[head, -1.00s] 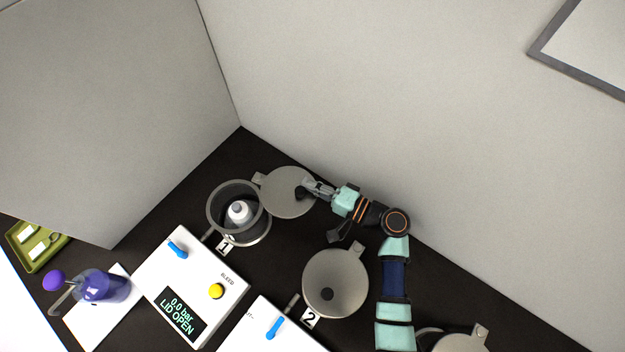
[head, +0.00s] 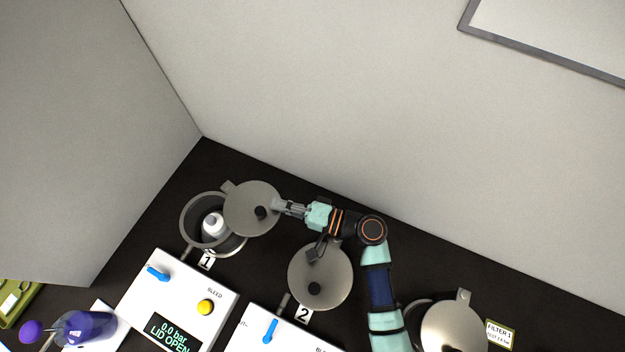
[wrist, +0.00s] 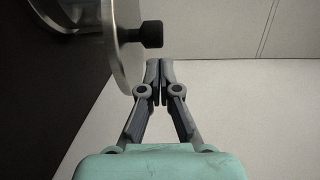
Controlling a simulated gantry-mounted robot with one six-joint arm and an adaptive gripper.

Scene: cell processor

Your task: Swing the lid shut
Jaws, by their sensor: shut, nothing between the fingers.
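The lid (head: 249,203) of vessel 1 is a round grey disc with a black knob (head: 261,212). It is tilted on its hinge and overlaps the right part of the open pot (head: 187,236). A white-and-grey bottle (head: 213,226) stands inside the pot. My gripper (head: 277,205) is shut and empty at the right edge of the lid. In the wrist view the shut fingertips (wrist: 154,64) are close beside the lid's edge (wrist: 122,60), just below the black knob (wrist: 150,34). I cannot tell whether they touch the lid.
Pot 2 has its lid (head: 322,268) on, right of and below pot 1, under my arm. A control panel (head: 176,290) reading "LID OPEN" is in front of pot 1. The wall (head: 330,90) rises behind.

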